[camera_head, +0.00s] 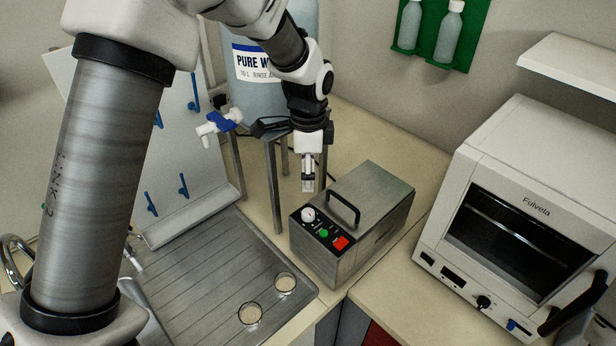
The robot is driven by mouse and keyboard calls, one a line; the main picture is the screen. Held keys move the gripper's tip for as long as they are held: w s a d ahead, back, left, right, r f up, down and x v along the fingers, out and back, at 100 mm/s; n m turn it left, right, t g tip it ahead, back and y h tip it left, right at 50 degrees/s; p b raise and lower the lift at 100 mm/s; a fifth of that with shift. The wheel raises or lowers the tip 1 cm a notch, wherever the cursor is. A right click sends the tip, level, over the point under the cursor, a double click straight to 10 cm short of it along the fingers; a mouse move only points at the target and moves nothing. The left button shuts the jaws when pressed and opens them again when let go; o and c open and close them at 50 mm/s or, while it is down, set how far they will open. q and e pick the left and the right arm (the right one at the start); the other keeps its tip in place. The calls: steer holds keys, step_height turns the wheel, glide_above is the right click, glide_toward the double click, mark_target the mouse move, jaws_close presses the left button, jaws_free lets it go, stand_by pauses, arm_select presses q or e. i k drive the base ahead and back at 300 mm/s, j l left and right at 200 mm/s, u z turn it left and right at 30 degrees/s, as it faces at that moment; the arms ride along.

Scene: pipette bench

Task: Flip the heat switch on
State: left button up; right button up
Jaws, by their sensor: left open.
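A metal box with a black handle, the heater unit (375,200), stands on the bench right of centre. Its sloped black front panel carries a white knob (308,214), a small green button or lamp (323,233) and a red switch (341,243). The panel lettering is too small to read, so I cannot tell which control is the heat switch or its setting. My left gripper (308,187) points down just behind and above the white knob, apart from the red switch. It is open, with nothing seen between its fingers. My right gripper is not in view.
A ribbed metal drainer (200,270) with two small round dishes (250,313) lies left of the box. A white oven (530,210) stands to the right. A large water container (255,90) on a metal stand is behind. Bare bench shows between box and oven.

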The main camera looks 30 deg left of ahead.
mark_target(341, 243)
steer(key=k+l, duration=0.65)
steer(key=k, duration=0.25)
